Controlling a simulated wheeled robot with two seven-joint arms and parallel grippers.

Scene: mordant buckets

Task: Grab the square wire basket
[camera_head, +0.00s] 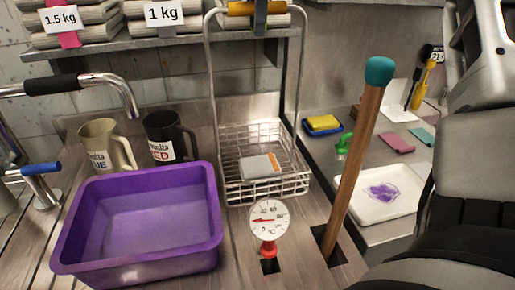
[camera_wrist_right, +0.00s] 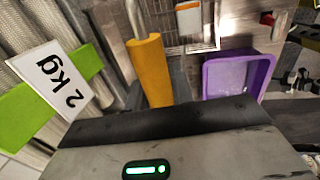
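The square wire basket (camera_head: 233,165) stands on the counter, with a white and orange packet (camera_head: 258,166) in it. Its tall wire handle (camera_head: 209,75) rises to a yellow-orange grip (camera_head: 240,9) at the top edge of the head view. My right gripper's grey finger (camera_head: 260,18) crosses the front of this grip. In the right wrist view the yellow grip (camera_wrist_right: 148,65) lies between my right gripper's fingers (camera_wrist_right: 157,95), which appear close against both sides. The basket's wire mesh (camera_wrist_right: 208,30) shows beyond. My left gripper is not in view.
A purple tub (camera_head: 135,272) is left of the basket, with two labelled mugs (camera_head: 163,137) behind. A dial thermometer (camera_head: 268,219) and a wooden pole (camera_head: 357,150) stand in front and right. A shelf (camera_head: 110,44) with rolled sacks runs behind the handle.

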